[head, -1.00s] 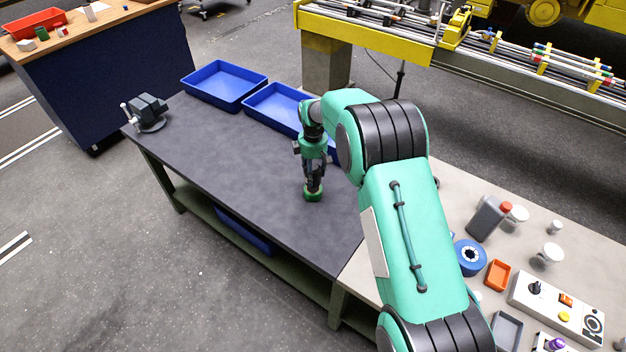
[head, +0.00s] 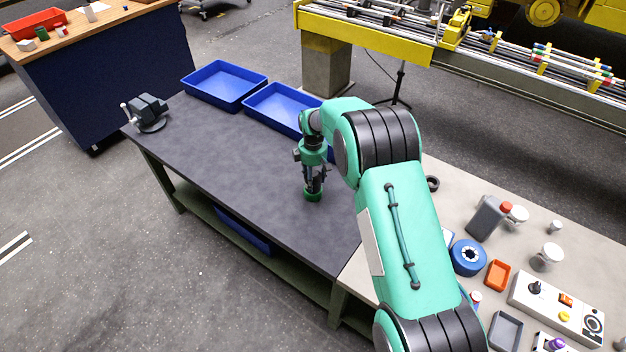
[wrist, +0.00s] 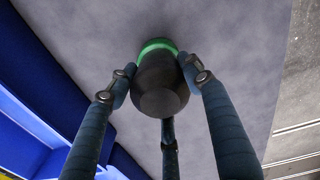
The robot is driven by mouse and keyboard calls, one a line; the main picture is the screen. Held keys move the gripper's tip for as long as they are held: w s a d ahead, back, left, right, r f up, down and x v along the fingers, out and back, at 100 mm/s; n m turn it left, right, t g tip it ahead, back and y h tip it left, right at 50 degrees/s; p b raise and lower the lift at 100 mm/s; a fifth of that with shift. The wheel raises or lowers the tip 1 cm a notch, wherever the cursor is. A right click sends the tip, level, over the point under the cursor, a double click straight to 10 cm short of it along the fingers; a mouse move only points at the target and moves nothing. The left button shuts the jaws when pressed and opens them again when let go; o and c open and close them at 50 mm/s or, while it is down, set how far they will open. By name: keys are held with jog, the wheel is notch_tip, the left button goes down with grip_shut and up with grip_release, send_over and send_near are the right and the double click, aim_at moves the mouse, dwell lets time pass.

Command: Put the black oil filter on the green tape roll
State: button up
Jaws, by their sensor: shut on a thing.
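The black oil filter (wrist: 160,92) is between the fingers of my gripper (wrist: 157,76) in the wrist view, with its round end towards the camera. My gripper is shut on it. The green tape roll (head: 312,196) lies on the dark table, directly under my gripper (head: 314,184) in the head view. In the wrist view a green rim of the roll (wrist: 157,45) shows just beyond the filter's far end. The filter looks lined up over the roll. I cannot tell whether it bears on the roll, as the contact is hidden.
Two blue trays (head: 224,84) stand along the table's back edge, near my arm. A grey vise (head: 149,112) is at the far left corner. The light table at right holds a blue tape roll (head: 469,257), a grey bottle (head: 486,218) and a control box (head: 557,308). The dark table's middle is clear.

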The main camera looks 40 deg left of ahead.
jog(key=shift+f, duration=0.15)
jog(key=o, duration=1.4)
notch_tip(320, 180, up, 12)
jog(key=shift+r, duration=0.2)
dwell(0.5)
